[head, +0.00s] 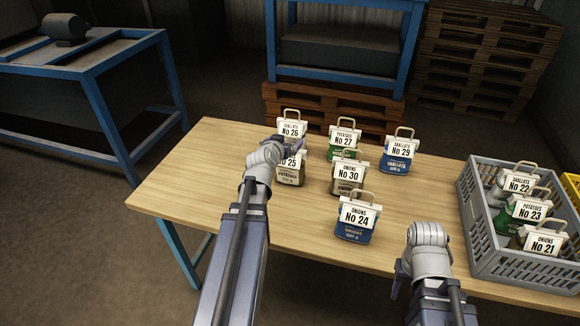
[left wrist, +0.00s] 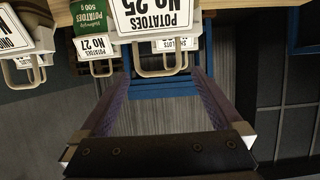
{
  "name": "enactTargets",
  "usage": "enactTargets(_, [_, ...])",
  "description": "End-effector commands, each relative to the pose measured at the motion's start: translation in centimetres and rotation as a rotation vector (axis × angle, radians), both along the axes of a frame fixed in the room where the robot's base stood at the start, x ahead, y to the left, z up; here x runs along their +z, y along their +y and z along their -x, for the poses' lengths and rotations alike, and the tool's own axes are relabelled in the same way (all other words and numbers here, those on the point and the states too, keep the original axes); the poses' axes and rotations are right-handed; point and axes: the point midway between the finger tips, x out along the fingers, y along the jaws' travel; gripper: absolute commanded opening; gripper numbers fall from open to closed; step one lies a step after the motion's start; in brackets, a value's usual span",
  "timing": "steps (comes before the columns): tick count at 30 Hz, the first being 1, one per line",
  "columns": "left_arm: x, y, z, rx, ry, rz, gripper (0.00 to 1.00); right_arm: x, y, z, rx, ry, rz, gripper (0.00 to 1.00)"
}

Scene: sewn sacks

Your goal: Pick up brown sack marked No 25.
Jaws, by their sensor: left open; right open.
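The sack marked No 25 (head: 289,177), labelled potatoes, stands on the table with a brownish body and a white tag. My left arm hides part of it in the head view. In the left wrist view its tag (left wrist: 155,14) appears upside down at the top, with its pale handle loop (left wrist: 162,72) hanging below. My left gripper (head: 294,146) is open at this sack. In the left wrist view its two fingers (left wrist: 163,73) lie either side of the handle and are not closed on it. My right gripper (head: 399,280) is low at the table's front right; its fingers are mostly hidden.
Sacks No 26 (head: 291,129), No 27 (head: 343,140), No 30 (head: 348,175), No 29 (head: 399,151) and No 24 (head: 357,216) stand close by. A grey crate (head: 493,262) at the right holds No 22, No 23 and No 21. The table's left part (head: 190,180) is clear.

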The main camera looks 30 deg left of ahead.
Motion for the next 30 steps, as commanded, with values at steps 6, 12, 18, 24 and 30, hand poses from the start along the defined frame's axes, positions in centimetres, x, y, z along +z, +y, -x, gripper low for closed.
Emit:
enactTargets(6, [-0.9,0.4,-1.9,-0.001,0.0,0.001,1.0,-0.9,0.0,0.0,0.0,0.0,0.0,0.5])
enactTargets(12, [-1.3,0.5,-2.5,-0.001,0.0,0.0,1.0,-1.3,0.0,0.0,0.0,0.0,0.0,0.5])
enactTargets(18, [-2.8,1.0,-5.0,-0.002,0.0,0.001,1.0,-2.8,0.0,0.0,0.0,0.0,0.0,0.5])
enactTargets(24, [-3.1,1.4,-6.4,0.0,0.0,-0.001,1.0,-3.1,0.0,0.0,0.0,0.0,0.0,0.5])
enactTargets(30, [-3.0,1.3,-6.3,-0.001,0.0,0.0,0.95,-3.0,0.0,0.0,0.0,0.0,0.0,0.5])
